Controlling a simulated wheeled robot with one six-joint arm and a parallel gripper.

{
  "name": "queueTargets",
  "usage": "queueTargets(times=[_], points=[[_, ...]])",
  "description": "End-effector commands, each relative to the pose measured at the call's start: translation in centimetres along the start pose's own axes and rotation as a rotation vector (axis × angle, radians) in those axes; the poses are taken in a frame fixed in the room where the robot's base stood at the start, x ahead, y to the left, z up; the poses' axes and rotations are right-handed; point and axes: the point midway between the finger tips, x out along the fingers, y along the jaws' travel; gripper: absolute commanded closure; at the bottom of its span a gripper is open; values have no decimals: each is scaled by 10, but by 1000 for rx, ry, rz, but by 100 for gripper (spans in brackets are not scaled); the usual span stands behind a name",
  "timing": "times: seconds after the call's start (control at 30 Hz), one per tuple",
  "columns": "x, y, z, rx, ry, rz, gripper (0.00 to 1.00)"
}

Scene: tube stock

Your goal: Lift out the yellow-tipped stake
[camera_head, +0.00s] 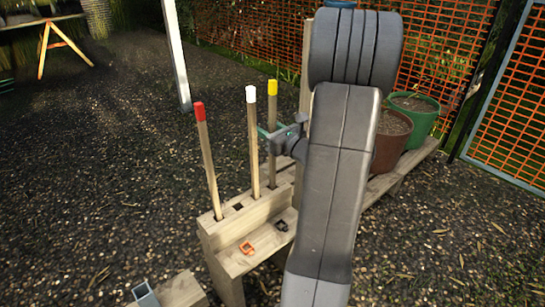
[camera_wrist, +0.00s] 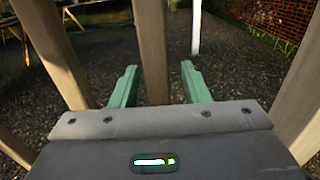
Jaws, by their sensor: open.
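The yellow-tipped stake (camera_head: 272,110) stands upright in the wooden rack (camera_head: 222,236), behind the white-tipped stake (camera_head: 253,140) and the red-tipped stake (camera_head: 208,165). My gripper (camera_head: 268,132) is at its upper shaft, below the yellow tip. In the wrist view my gripper (camera_wrist: 159,66) is open, with green fingers on either side of a wooden shaft (camera_wrist: 152,45), which appears to be the yellow-tipped stake. Gaps show between shaft and fingers. Its tip is out of that view, and my arm hides part of the rack in the head view.
A tall wooden post (camera_head: 305,75) rises just right of the stake. An orange clip (camera_head: 247,248) and a black clip (camera_head: 281,226) lie on the rack's lower ledge. Brown (camera_head: 390,150) and green (camera_head: 422,122) pots stand at right. Gravel ground lies open at left.

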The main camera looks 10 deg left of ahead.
Motion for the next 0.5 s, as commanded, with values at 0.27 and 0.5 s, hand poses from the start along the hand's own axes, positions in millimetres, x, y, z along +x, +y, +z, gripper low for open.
queueTargets(times=[0.27,0.5], points=[[0,0,0,0,0,-1,76],[0,0,0,0,0,-1,100]])
